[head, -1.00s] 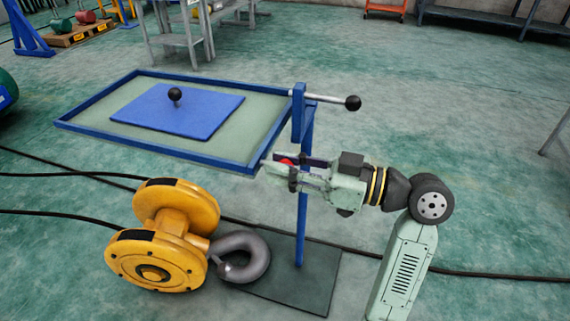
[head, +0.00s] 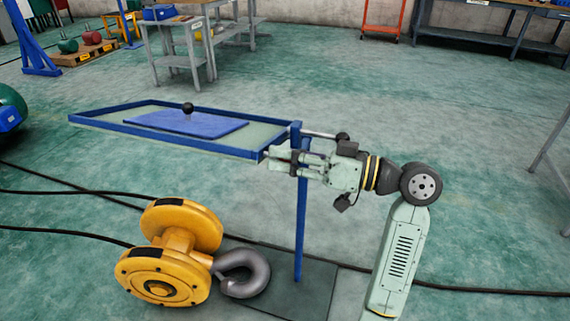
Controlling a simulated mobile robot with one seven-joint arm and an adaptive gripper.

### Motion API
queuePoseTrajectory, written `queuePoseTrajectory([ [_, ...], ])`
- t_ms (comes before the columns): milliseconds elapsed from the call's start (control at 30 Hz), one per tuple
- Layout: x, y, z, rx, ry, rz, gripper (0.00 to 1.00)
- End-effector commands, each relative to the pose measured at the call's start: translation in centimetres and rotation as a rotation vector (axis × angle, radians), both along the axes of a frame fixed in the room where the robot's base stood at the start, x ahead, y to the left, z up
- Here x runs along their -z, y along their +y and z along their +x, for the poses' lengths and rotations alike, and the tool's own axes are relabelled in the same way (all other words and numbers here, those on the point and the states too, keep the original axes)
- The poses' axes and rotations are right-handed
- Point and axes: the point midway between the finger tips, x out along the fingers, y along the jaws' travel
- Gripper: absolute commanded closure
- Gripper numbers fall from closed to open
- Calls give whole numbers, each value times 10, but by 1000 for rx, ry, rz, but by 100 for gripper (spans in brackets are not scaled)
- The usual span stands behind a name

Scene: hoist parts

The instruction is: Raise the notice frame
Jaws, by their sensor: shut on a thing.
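The notice frame is a blue-edged rectangle (head: 190,145) with a pale green panel (head: 260,135). It extends left from a blue post (head: 301,230) and looks nearly flat, seen at a low angle. A blue plate (head: 215,127) with a black ball knob (head: 187,108) is on the panel. My gripper (head: 279,157) is shut at the frame's near right corner, beside the post. The exact spot it grips is hidden by the fingers. A metal rod with a black knob (head: 342,137) sticks out right from the post top, partly behind my gripper.
A yellow flanged wheel unit (head: 165,275) and a grey hook (head: 245,275) lie in front, by the post's dark base plate (head: 315,290). Black cables (head: 60,193) cross the floor. Grey tables (head: 180,60) stand behind. The floor right of my arm is mostly clear.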

Motion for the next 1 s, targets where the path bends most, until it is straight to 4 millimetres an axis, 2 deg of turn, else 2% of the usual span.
queuePoseTrajectory([
  [33, -14, -1, 2, -1, 19, 10, 100],
  [400, -54, -7, 22, 0, 182, 61, 100],
  [700, -71, -12, 35, 1, 269, 91, 100],
  [1000, -77, -14, 41, 1, 303, 103, 100],
])
